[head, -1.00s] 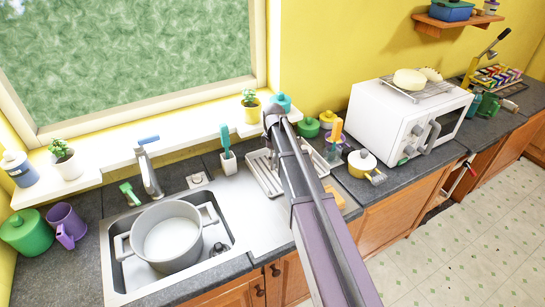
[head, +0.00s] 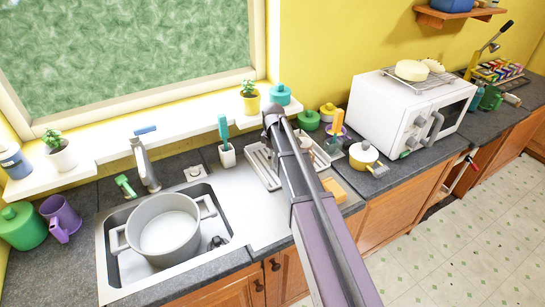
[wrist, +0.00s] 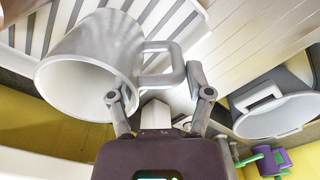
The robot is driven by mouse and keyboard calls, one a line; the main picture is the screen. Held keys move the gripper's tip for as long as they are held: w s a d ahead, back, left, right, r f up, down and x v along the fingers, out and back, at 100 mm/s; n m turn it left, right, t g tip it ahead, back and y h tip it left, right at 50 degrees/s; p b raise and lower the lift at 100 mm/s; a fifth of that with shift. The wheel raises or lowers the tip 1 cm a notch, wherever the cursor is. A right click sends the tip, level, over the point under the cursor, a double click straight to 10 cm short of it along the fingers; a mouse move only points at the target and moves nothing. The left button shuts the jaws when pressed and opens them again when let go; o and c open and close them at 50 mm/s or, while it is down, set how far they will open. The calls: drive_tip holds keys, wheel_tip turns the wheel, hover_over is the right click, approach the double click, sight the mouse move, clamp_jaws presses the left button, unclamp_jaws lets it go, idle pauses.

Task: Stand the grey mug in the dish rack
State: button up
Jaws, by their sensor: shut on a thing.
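The grey mug (wrist: 88,62) fills the upper left of the wrist view, tilted, with its open mouth toward the lower left. My gripper (wrist: 162,84) is shut on its handle. The dish rack (head: 261,167) stands on the counter right of the sink in the head view, partly hidden behind my arm. Pale slats, apparently the rack (wrist: 38,32), show behind the mug in the wrist view. I cannot tell whether the mug touches them. My arm hides the gripper and most or all of the mug in the head view.
A large grey pot (head: 163,228) sits in the sink (head: 228,250). A utensil holder (head: 227,155) stands left of the rack. The windowsill (head: 110,160) runs behind.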

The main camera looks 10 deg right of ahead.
drive_tip(key=shift+f+b, duration=1.2)
drive_tip(key=shift+f, duration=0.25)
drive_tip(key=shift+f+b, duration=0.55)
drive_tip(key=shift+f, duration=0.05)
idle(1.2)
drive_tip(key=o, duration=1.3)
drive_tip(key=shift+r+p, duration=0.45)
drive_tip(key=shift+r, duration=0.05)
drive_tip(key=shift+r+p, duration=3.45)
drive_tip(key=shift+p, duration=0.05)
drive_tip(key=shift+r, duration=0.1)
